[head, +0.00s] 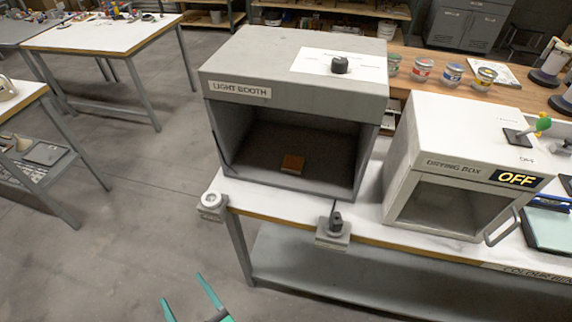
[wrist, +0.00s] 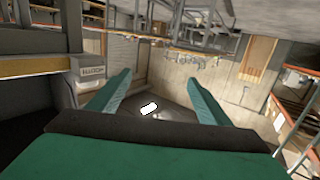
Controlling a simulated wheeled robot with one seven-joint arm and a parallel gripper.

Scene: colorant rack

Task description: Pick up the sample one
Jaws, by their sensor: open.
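A small brown-orange block (head: 292,163), which looks like the sample, lies on the floor of the grey light booth (head: 300,75), near its open front. Any label on it is too small to read. My gripper (head: 187,292) is at the bottom of the head view, in front of and below the bench, well apart from the block. Its two green fingers are spread with nothing between them. In the wrist view, my gripper (wrist: 152,88) also shows open and empty. I cannot make out the block in the wrist view.
The white drying box (head: 470,135), marked OFF, stands right of the booth on the white bench (head: 365,205). A switch box (head: 333,232) and a round white button (head: 212,203) sit at the bench's front edge. The floor (head: 120,225) to the left is open.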

